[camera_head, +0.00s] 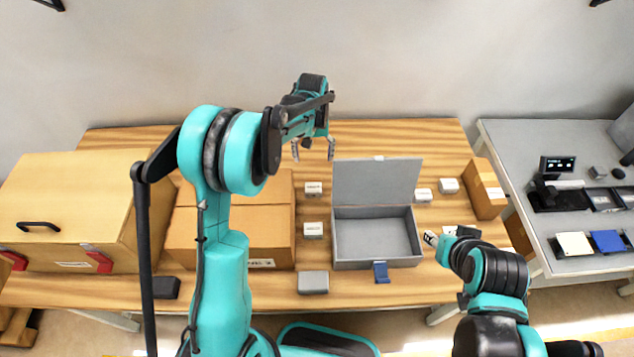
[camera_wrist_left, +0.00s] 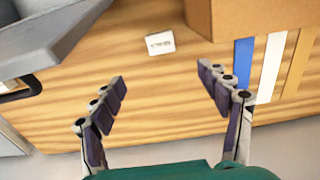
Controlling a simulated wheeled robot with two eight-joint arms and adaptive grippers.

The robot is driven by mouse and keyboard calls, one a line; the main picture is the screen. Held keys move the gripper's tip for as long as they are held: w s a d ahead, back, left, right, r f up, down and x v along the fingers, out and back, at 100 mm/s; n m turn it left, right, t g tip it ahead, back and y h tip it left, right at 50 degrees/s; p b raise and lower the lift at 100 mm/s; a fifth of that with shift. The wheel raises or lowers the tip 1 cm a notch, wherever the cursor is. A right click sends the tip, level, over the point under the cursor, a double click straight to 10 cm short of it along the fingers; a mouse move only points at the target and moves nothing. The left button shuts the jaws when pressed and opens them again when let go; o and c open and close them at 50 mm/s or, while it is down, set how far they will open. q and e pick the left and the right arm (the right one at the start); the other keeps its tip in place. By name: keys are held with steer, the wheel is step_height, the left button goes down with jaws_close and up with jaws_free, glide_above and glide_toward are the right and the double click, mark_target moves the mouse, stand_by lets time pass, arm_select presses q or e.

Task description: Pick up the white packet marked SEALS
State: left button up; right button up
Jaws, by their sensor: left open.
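Several small white packets lie on the wooden table: one behind (camera_head: 313,188) and one in front (camera_head: 313,230) left of the grey box, and two to its right (camera_head: 423,195) (camera_head: 449,185). Their print is too small to read, so I cannot tell which is marked SEALS. My left gripper (camera_head: 313,150) is open and empty, above the back of the table. In the left wrist view its spread fingers (camera_wrist_left: 162,85) show, with one white packet (camera_wrist_left: 160,43) beyond them, apart from them.
An open grey box (camera_head: 375,265) stands mid-table with its lid raised. Cardboard boxes stand left (camera_head: 230,250) and right (camera_head: 484,190). A wooden cabinet (camera_head: 75,200) is far left. A small grey block (camera_head: 313,282) lies near the front edge. A grey side table (camera_head: 515,155) holds devices.

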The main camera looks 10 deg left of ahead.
arm_select(q)
steer(key=f, duration=0.1)
steer(key=b, duration=1)
glide_above(313, 187)
steer(key=f, duration=0.9)
steer(key=shift+w+d+f, duration=0.15)
steer(key=shift+w+f, duration=0.05)
step_height(313, 187, down, 2)
steer(key=shift+f+b, duration=0.1)
steer(key=shift+b, duration=0.35)
steer(key=f+b, duration=0.1)
steer(key=f, duration=0.1)
steer(key=f+b, duration=0.1)
steer(key=f, duration=0.2)
steer(key=shift+s+f, duration=0.2)
steer(key=shift+f, duration=0.1)
steer(key=shift+r, duration=0.15)
steer(key=shift+c, duration=0.3)
arm_select(e)
step_height(313, 187, down, 13)
steer(key=shift+w, duration=0.2)
arm_select(q)
steer(key=c, duration=1.3)
arm_select(e)
steer(key=shift+f, duration=0.1)
